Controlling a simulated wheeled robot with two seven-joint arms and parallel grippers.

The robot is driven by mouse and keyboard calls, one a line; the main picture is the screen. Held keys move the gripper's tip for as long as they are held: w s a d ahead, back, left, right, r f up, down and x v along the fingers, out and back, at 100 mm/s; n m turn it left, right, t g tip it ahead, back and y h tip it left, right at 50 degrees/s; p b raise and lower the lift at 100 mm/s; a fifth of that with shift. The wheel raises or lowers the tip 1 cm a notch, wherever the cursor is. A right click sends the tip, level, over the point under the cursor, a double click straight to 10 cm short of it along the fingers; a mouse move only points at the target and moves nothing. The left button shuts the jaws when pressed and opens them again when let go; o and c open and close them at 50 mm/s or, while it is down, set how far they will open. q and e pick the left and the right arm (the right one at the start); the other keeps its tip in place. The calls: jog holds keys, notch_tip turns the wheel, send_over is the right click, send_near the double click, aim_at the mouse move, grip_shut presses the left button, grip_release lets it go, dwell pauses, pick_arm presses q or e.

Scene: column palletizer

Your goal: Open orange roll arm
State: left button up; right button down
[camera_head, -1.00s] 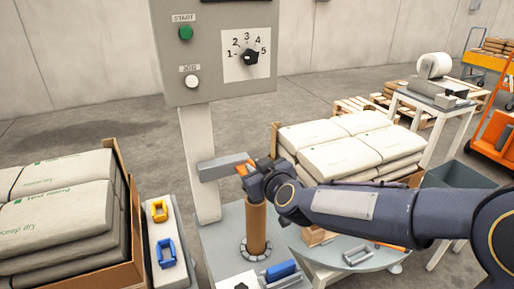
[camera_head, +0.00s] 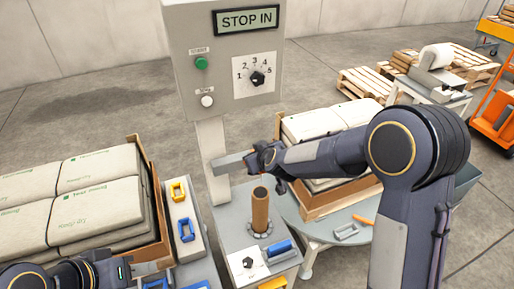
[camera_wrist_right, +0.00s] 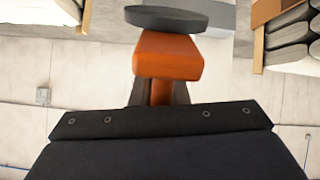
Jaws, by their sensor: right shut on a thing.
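The roll arm is a grey bar (camera_head: 232,163) reaching right from the machine's post in the head view. Its orange end is mostly hidden by my right gripper (camera_head: 264,157) there. In the right wrist view the orange end (camera_wrist_right: 168,58) shows as a block with a dark disc beyond it, and my right gripper (camera_wrist_right: 160,92) is shut on it. A brown roll core (camera_head: 260,210) stands upright below, its open top uncovered, apart from the gripper. My left gripper (camera_head: 122,270) is low at the left, before the sacks; its fingers are unclear.
The control panel (camera_head: 225,95) has a display reading "STOP IN", a dial and two buttons. Stacked sacks (camera_head: 95,195) stand at left and more sacks (camera_head: 330,120) behind my right arm. Yellow and blue clamps (camera_head: 186,229) lie on a narrow bench. Open floor lies behind.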

jog(key=shift+w+d+r, duration=0.1)
jog(key=shift+w, duration=0.05)
jog(key=c, duration=1.5)
grip_release()
jog(key=shift+o, duration=0.2)
jog(key=p+v, duration=0.1)
jog(key=v, duration=0.7)
